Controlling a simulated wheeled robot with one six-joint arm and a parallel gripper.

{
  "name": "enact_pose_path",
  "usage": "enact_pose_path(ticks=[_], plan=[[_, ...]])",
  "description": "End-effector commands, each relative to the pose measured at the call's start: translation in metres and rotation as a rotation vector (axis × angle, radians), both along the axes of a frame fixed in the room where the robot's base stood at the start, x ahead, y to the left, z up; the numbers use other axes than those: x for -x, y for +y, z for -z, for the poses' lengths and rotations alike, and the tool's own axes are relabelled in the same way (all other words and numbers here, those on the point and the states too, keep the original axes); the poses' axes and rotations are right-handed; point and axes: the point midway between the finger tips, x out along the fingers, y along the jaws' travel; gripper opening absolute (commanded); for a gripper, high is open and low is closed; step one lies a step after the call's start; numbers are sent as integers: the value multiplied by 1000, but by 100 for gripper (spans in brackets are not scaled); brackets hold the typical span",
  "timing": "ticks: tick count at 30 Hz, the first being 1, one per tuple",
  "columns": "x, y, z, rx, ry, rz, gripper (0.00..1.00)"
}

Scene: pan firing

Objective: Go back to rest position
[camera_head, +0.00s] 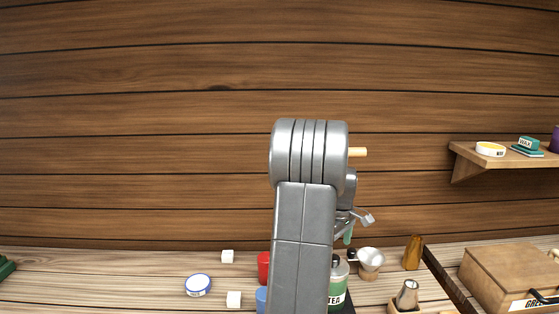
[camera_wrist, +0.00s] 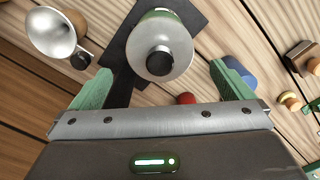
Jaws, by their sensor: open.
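My gripper (camera_head: 350,236) shows partly in the head view, behind my grey arm, above the table's right-of-centre part. In the wrist view its two green fingers (camera_wrist: 160,70) stand wide apart with nothing between them. A rounded pale canister (camera_wrist: 166,48) with a dark knob lies beyond the fingers, apart from them. In the head view the green canister marked TEA (camera_head: 338,288) stands below my gripper, partly hidden by my arm.
A metal bowl-like cup (camera_head: 370,260) stands right of the canister. A red object (camera_head: 264,264) and a blue one (camera_head: 261,298) are partly hidden by my arm. A round white-and-blue dish (camera_head: 198,285), a wooden box (camera_head: 510,272) and a wall shelf (camera_head: 500,160) stand farther out.

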Motion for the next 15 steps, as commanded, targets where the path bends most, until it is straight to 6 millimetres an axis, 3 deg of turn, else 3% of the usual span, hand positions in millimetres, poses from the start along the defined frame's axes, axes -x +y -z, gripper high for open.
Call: enact_pose_path(ticks=[1,3,15], plan=[[-3,-1,-3,1,-1,-5,100],[-2,-1,10,0,0,-5,100],[-1,0,49,0,0,-4,100]])
